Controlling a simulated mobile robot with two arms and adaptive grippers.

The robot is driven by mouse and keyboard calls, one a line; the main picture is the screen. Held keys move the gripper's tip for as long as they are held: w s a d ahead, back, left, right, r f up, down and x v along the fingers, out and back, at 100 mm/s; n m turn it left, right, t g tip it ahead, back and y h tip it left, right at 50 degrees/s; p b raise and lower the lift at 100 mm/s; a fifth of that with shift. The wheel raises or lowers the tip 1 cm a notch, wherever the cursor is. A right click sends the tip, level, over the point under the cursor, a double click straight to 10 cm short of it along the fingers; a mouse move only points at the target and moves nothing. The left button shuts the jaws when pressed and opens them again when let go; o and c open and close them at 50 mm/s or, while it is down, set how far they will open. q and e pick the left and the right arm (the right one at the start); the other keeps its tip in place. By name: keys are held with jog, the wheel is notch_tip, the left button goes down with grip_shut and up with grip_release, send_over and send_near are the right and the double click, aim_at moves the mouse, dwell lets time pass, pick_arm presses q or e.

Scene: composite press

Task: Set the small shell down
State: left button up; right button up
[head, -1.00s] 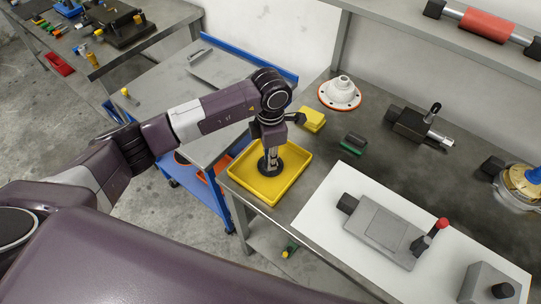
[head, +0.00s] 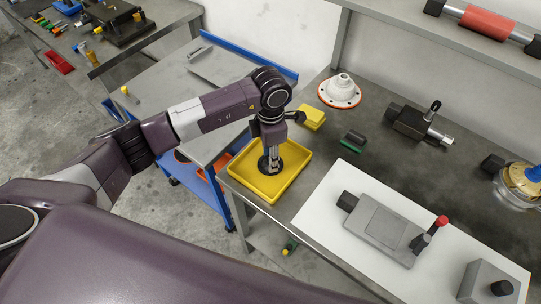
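A small dark round piece, which I take for the small shell (head: 263,164), is inside the yellow tray (head: 296,177) on the bench. My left gripper (head: 273,163) points straight down into the tray, with its fingertips at the dark piece. The fingers partly cover the piece. They are too small in the picture to tell whether they grip it or are just open around it. My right gripper is not in view.
A yellow block (head: 312,117) and a white flanged part (head: 340,91) stand behind the tray. A small green and black piece (head: 353,142) lies to its right. A grey device (head: 380,230) sits on a white board (head: 318,215) at the right.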

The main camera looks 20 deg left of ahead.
pick_arm(q)
notch_tip(320, 180, up, 12)
jog(key=b, duration=0.3)
jog(key=shift+f, duration=0.15)
dwell(0.4)
